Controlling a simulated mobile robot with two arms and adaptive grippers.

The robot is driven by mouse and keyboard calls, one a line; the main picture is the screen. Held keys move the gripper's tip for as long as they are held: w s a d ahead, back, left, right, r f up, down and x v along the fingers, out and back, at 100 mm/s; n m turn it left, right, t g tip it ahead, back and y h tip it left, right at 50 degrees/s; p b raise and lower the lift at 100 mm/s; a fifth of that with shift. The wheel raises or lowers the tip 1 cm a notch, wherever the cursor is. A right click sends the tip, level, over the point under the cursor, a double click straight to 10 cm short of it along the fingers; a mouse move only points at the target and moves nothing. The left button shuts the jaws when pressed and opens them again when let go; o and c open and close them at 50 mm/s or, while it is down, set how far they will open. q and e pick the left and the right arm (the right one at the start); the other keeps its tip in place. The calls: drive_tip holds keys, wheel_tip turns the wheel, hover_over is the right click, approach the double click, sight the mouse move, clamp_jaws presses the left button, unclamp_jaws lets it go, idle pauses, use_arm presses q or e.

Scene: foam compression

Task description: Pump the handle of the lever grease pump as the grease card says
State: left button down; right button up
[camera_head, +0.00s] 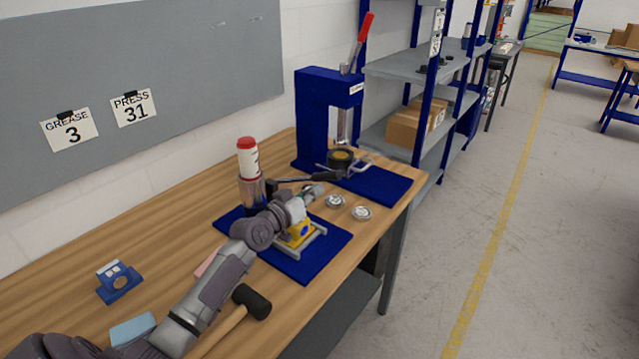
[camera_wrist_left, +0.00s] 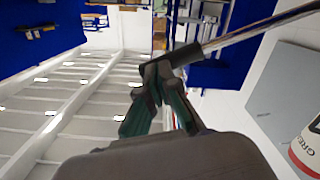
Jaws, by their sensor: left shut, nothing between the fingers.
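The grease card (camera_head: 68,130) on the grey wall board reads "GREASE 3". The lever grease pump (camera_head: 248,160) has a red cap, a white label and a clear lower part, and stands at the back of a blue mat (camera_head: 335,240). Its dark handle (camera_head: 310,181) reaches right, just behind my left gripper (camera_head: 318,190). In the left wrist view my left gripper (camera_wrist_left: 165,72) is shut and empty, its fingertips close to the handle's black grip (camera_wrist_left: 187,55); I cannot tell whether they touch. The pump's label edge (camera_wrist_left: 308,150) shows at lower right. My right gripper is not in view.
A blue press (camera_head: 318,110) with a red-tipped lever stands behind on another blue mat (camera_head: 385,185). Two round metal parts (camera_head: 335,201) (camera_head: 361,213) lie between. A yellow part (camera_head: 300,232), mallet (camera_head: 252,302) and blue bracket (camera_head: 118,281) are nearby.

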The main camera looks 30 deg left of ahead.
use_arm(q)
drive_tip(key=s, duration=0.6)
drive_tip(key=shift+s+a+r+p, duration=0.2)
drive_tip(key=shift+r+p, duration=0.05)
drive_tip(key=shift+p, duration=0.2)
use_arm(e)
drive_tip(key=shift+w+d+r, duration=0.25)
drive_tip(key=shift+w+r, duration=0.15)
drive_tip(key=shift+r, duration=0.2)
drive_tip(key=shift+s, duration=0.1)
use_arm(q)
drive_tip(key=w+a+r+g+h+b, duration=0.2)
drive_tip(key=a+r+g+b, duration=0.4)
drive_tip(key=r, duration=0.5)
drive_tip(key=shift+w+a+r+m+h, duration=0.3)
drive_tip(key=shift+a+m, duration=0.1)
drive_tip(key=shift+a, duration=0.2)
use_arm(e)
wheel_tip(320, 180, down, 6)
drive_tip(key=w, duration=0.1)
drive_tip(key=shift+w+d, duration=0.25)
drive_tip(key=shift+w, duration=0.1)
